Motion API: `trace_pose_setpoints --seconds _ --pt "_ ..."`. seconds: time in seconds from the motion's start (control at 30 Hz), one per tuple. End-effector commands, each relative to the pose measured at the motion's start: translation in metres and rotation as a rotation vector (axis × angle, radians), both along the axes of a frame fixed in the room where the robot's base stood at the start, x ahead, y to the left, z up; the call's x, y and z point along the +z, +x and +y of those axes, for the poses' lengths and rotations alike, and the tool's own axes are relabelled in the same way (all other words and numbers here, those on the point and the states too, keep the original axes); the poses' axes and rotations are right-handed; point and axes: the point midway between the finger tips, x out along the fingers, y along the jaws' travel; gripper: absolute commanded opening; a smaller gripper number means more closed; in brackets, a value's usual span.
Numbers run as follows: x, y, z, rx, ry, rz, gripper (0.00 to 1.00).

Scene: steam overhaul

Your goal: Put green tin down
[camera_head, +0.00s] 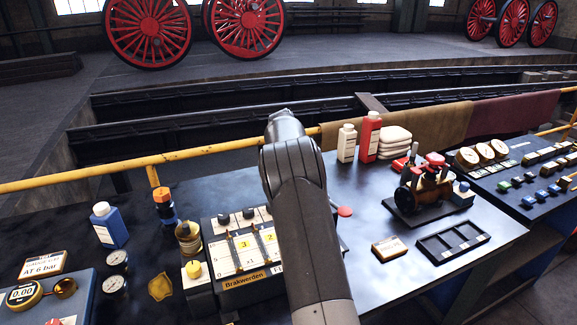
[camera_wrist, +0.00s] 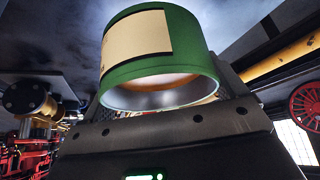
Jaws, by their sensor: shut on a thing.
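The green tin (camera_wrist: 160,68) fills the upper middle of the wrist view. It is a round green can with a cream label, and its metal-rimmed end faces the camera. My gripper (camera_wrist: 160,95) is shut on the tin; the finger tips are mostly hidden behind it. In the head view my arm reaches out over the dark workbench, and both the gripper and the tin are hidden behind the arm. I cannot tell how far the tin is from the surface.
A brake panel (camera_head: 240,255) stands left of my arm. A model engine (camera_head: 425,185), a compartment tray (camera_head: 455,242), a small sign (camera_head: 389,246), a white bottle (camera_head: 347,143) and a red bottle (camera_head: 370,137) stand to the right. A yellow rail (camera_head: 100,173) runs behind the bench.

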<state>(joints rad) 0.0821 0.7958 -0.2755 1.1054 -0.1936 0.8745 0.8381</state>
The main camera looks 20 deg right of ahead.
Motion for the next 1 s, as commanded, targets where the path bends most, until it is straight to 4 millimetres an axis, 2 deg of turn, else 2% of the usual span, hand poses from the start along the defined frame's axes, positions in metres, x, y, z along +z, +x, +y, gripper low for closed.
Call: trace_pose_setpoints --seconds 0.17,0.27,0.5,0.6,0.8,1.0 --pt "0.006 -0.018 -0.026 -0.003 0.003 0.003 0.52" --pt "0.004 -0.038 -0.055 -0.002 0.006 0.010 0.52" --pt "0.001 -0.102 -0.134 -0.009 0.009 0.008 0.52" --pt "0.000 -0.125 -0.157 -0.013 0.006 0.003 0.52" --pt "-0.004 -0.149 -0.180 -0.021 0.001 0.000 0.52" --pt "-0.040 -0.151 -0.182 -0.020 0.001 0.002 0.52"
